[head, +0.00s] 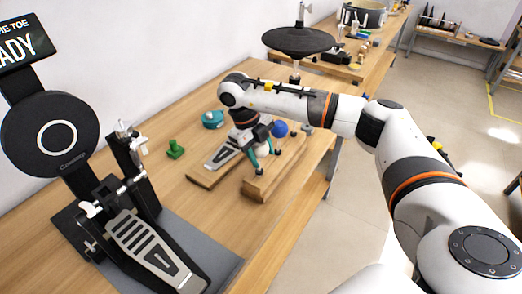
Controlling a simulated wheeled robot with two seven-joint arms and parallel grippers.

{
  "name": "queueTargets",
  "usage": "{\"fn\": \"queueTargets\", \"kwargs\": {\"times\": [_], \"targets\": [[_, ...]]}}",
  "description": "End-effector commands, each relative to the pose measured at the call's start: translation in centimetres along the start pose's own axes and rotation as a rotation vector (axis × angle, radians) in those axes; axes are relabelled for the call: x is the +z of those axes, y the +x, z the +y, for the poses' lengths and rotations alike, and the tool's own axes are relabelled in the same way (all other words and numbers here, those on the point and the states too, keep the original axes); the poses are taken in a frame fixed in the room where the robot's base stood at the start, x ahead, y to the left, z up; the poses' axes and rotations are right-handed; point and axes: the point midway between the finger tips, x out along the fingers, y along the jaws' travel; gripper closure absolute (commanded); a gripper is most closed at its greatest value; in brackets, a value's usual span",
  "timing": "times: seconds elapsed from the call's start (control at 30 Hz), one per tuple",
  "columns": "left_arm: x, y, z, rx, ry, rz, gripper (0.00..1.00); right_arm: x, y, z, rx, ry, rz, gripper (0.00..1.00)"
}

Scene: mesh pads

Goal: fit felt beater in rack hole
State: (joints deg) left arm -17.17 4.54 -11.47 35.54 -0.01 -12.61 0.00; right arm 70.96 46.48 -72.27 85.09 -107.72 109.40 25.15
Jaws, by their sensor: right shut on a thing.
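My right gripper (261,153) reaches down from the right over the wooden rack (290,168), a low block on the bench. A blue round head (280,128) shows just right of the gripper. Small dark pegs or beater ends stand around the rack. The rack's holes are too small to make out. My left gripper is not in view.
A small pedal on a wooden board (207,178) lies left of the rack. A green piece (175,149) and a teal object (213,119) lie nearby. A large pedal with a round black pad (50,135) stands front left. A dark cymbal-like disc (298,40) stands behind.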

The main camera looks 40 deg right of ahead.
Motion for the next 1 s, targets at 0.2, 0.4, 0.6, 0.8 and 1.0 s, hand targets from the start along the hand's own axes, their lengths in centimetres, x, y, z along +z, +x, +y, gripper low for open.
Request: {"fn": "queueTargets", "kwargs": {"times": [0.2,0.4,0.6,0.8,1.0], "targets": [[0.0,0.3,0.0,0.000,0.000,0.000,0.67,-0.1,0.4,-0.1,0.000,0.000,0.000,0.47],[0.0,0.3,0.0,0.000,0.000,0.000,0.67,-0.1,0.4,-0.1,0.000,0.000,0.000,0.29],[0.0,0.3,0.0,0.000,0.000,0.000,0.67,-0.1,0.3,-0.1,0.000,0.000,0.000,0.29],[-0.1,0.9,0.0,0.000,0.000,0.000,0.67,-0.2,-1.6,-0.2,-0.001,0.000,0.004,0.29],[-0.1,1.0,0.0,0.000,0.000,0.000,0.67,-0.2,-6.2,-0.1,0.001,0.000,0.005,0.29]]}}
